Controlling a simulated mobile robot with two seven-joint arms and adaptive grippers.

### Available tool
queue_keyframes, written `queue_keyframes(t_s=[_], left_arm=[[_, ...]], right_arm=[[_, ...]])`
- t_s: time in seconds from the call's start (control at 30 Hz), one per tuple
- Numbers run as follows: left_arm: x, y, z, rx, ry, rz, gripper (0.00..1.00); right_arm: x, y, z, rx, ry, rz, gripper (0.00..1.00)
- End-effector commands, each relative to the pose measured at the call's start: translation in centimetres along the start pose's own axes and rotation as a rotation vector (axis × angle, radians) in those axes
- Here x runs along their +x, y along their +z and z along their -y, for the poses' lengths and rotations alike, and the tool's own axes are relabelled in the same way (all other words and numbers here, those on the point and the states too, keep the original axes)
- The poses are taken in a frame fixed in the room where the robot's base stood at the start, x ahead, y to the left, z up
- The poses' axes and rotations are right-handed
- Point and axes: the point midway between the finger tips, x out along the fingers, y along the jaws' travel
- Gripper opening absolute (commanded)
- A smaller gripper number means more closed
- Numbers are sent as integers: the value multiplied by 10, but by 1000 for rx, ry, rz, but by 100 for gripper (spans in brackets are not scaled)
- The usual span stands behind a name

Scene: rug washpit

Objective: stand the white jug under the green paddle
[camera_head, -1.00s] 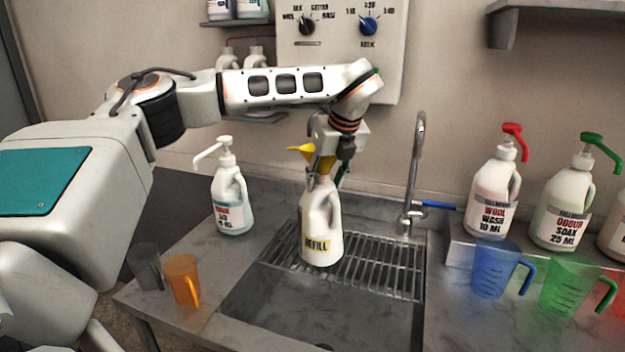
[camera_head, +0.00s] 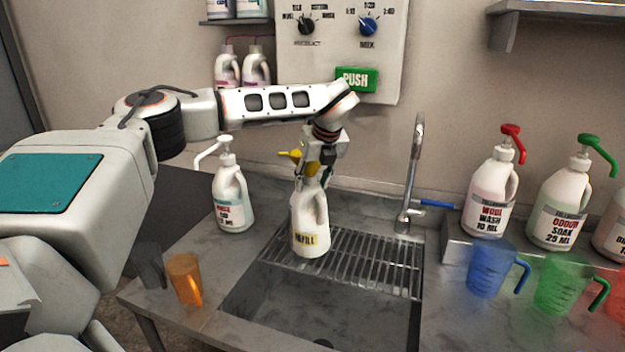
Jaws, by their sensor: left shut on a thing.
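The white jug (camera_head: 311,228) with a yellow REFILL label and a yellow top is upright at the metal rack over the back of the sink. My left gripper (camera_head: 312,182) is shut on the jug at its neck, from above. I cannot tell whether the jug's base touches the rack. The green paddle (camera_head: 356,80), marked PUSH, is on the wall panel above and to the right of the jug, partly behind my left arm. My right gripper is not in view.
A white pump bottle (camera_head: 232,200) is left of the jug. An orange cup (camera_head: 185,279) is at front left. Blue (camera_head: 492,268) and green (camera_head: 566,283) cups and pump bottles stand at the right.

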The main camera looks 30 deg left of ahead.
Motion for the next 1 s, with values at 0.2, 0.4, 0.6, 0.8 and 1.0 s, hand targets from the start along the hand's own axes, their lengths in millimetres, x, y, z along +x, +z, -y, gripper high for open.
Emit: queue_keyframes(t_s=[0.2,0.4,0.6,0.8,1.0], left_arm=[[2,-1,0,0,0,1,0],[1,-1,0,1,0,0,59],[1,-1,0,1,0,0,59],[-12,0,1,1,-2,3,59],[-51,0,1,1,-3,5,59]], right_arm=[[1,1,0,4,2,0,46],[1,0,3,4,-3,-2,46],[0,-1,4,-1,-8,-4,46],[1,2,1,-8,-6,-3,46],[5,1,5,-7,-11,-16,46]])
